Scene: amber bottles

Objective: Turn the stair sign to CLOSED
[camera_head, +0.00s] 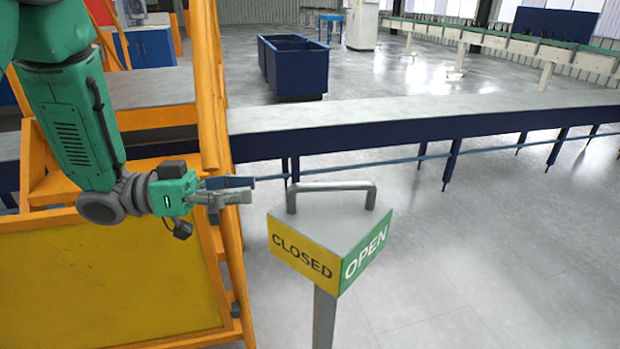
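The stair sign (340,224) is a wedge-shaped box on a grey post (324,318), with a grey bar handle (333,186) on top. Its yellow face (300,258) reads CLOSED and points to the front left. Its green face (367,254) reads OPEN and points to the front right. My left gripper (246,189) is left of the handle at about its height in the picture, with its fingers pointing right towards it. It looks open and empty, with a small gap between the fingers, and appears apart from the handle. My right gripper is not in view.
An orange stair frame (212,110) with a yellow panel (110,280) stands at the left beside my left arm. A long grey-topped bench with a dark blue side (420,125) runs behind the sign. Dark blue bins (292,68) stand farther back. The floor right of the sign is clear.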

